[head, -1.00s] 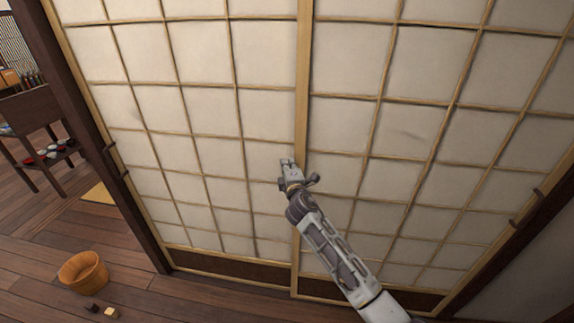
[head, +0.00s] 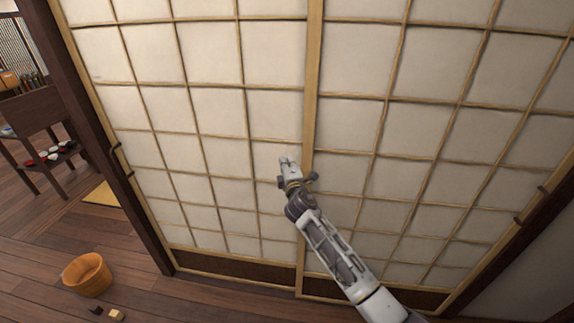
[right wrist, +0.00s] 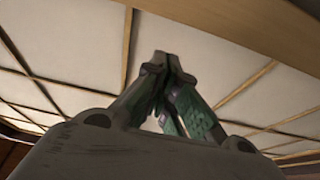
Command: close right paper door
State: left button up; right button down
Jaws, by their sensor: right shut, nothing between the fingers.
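The right paper door (head: 372,110) has cream panels and a light wooden lattice. Its left edge meets or overlaps the left paper door (head: 215,110) at a light vertical stile (head: 312,90). A dark handle (head: 543,190) is near its right edge, beside a dark post. My right gripper (head: 287,160) is shut and empty, in front of the left door just left of the stile. In the right wrist view its fingertips (right wrist: 160,58) are together close to the paper and lattice. I cannot tell whether they touch it. My left gripper is not in view.
A dark post (head: 100,130) borders the left door, which has a dark handle (head: 122,175). A wooden bucket (head: 87,274) and small blocks (head: 116,314) are on the plank floor at lower left. A dark shelf with bowls (head: 45,157) stands beyond the opening.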

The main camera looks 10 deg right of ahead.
jog(key=s+b, duration=0.1)
jog(key=s, duration=0.8)
jog(key=shift+s+a, duration=0.25)
jog(key=shift+s, duration=0.15)
dwell(0.4)
dwell(0.6)
